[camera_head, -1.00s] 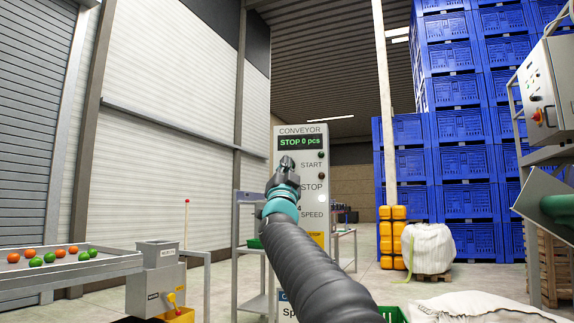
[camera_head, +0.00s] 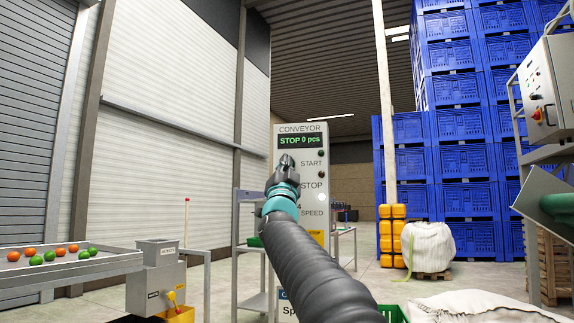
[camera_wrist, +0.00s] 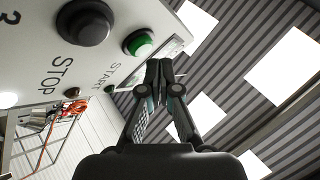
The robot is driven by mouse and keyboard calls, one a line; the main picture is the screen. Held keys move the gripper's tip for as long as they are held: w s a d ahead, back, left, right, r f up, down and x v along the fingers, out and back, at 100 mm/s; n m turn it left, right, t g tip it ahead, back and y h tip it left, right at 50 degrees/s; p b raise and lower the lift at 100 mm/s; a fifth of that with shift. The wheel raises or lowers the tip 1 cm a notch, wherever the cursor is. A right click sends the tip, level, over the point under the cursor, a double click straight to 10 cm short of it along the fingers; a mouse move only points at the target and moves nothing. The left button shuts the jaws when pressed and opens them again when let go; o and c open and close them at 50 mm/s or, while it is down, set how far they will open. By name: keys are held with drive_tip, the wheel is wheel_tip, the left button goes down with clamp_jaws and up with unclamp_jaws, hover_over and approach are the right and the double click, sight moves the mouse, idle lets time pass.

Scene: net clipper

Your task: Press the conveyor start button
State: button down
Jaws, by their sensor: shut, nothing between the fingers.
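The conveyor control panel (camera_head: 313,143) stands upright ahead, with a display reading "STOP 0 pcs" and START, STOP and SPEED labels. In the wrist view the green start button (camera_wrist: 139,43) sits beside the START label, with the larger dark stop button (camera_wrist: 85,22) to its left. My gripper (camera_head: 286,160) is in front of the panel and hides part of its left side.
A tray table (camera_head: 70,265) with orange and green balls stands at the left, next to a grey machine (camera_head: 157,280). Blue crates (camera_head: 465,160) are stacked at the back right. A white sack (camera_head: 427,245) and yellow containers (camera_head: 392,235) stand before them.

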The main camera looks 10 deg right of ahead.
drive_tip(key=shift+w, duration=0.15)
drive_tip(key=shift+w+d, duration=0.2)
drive_tip(key=shift+w, duration=0.05)
drive_tip(key=shift+w+d+p, duration=0.15)
drive_tip(key=shift+w+p, duration=0.25)
drive_tip(key=shift+p, duration=0.05)
idle(1.0)
idle(0.3)
drive_tip(key=shift+s+a+b, duration=0.35)
drive_tip(key=shift+s+b, duration=0.25)
drive_tip(key=shift+s, duration=0.2)
drive_tip(key=shift+s+a+b, duration=0.3)
drive_tip(key=shift+s+b, duration=0.1)
drive_tip(key=shift+s, duration=0.35)
drive_tip(key=shift+s+a+b, duration=0.35)
drive_tip(key=shift+s+b, duration=0.05)
drive_tip(key=shift+s, duration=0.4)
drive_tip(key=shift+s+a+b, duration=0.3)
drive_tip(key=shift+s+b, duration=0.1)
drive_tip(key=shift+s, duration=0.35)
